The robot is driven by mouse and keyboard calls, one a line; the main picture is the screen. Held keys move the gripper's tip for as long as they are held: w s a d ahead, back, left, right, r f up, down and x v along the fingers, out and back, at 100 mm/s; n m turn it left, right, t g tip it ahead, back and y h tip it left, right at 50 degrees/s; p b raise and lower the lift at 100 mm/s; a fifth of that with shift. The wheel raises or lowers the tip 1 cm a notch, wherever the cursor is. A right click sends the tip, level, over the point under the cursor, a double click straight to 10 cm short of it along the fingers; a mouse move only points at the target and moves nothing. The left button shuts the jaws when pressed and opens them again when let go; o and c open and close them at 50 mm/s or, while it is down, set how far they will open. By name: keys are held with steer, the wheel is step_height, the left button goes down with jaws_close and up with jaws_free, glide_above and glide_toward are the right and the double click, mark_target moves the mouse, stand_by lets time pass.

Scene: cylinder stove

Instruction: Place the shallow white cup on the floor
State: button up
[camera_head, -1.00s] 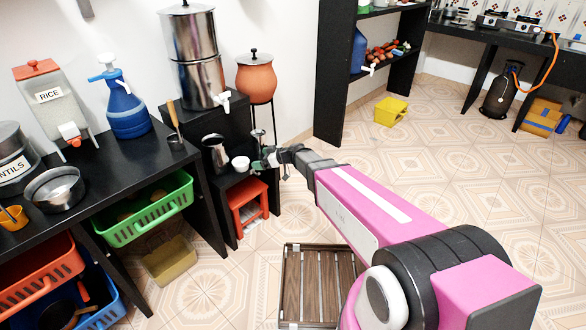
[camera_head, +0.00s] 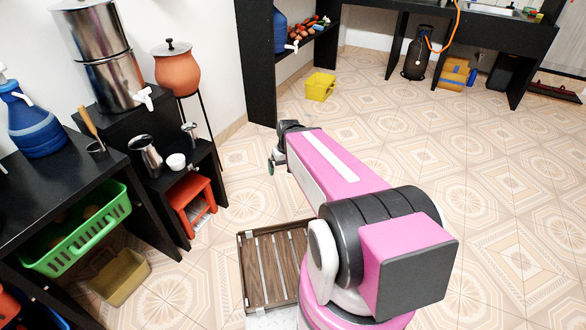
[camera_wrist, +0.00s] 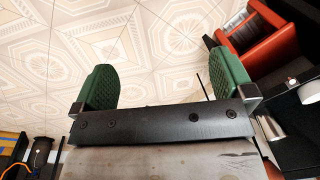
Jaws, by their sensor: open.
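The shallow white cup (camera_head: 176,161) stands upright on the low black shelf (camera_head: 203,158), between a metal jug (camera_head: 145,157) and a small metal vessel on a stem (camera_head: 190,133). A white round thing at the right edge of the wrist view (camera_wrist: 312,93) looks like this cup, partly cut off. My gripper (camera_head: 273,163) is over the floor, to the right of the shelf and apart from the cup. In the wrist view its two green finger pads (camera_wrist: 165,82) are spread wide, with only floor tiles between them.
A red stool (camera_head: 189,205) stands under the shelf. A slatted wooden rack (camera_head: 242,275) lies on the floor near my base. A clay pot (camera_head: 176,70) on a thin stand is behind the shelf. A yellow crate (camera_head: 320,88) is farther back. Tiled floor (camera_head: 490,190) is open on the right.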

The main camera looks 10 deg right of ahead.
steer(key=w+d+r+n+t+h, duration=0.15)
steer(key=w+n+t+h, duration=0.25)
steer(key=w+n+t, duration=0.65)
steer(key=w+a+r+n+t+y, duration=0.1)
steer(key=w+a+n, duration=0.3)
steer(key=w, duration=0.2)
steer(key=w+a+r+n+y, duration=0.1)
steer(key=w+a+n, duration=0.25)
steer(key=w, duration=0.25)
steer(key=w+a+r+n+t+y, duration=0.15)
steer(key=a+n+y, duration=0.25)
steer(key=a+n, duration=0.45)
steer(key=n+g+y, duration=0.9)
steer(key=n+y, duration=0.1)
steer(key=n, duration=1.3)
glide_toward(169, 161)
steer(key=d+r, duration=0.2)
steer(key=d, duration=0.2)
steer(key=shift+s+a+f, duration=0.4)
steer(key=shift+m, duration=0.25)
steer(key=x, duration=1)
steer(key=shift+s, duration=0.1)
steer(key=c, duration=0.8)
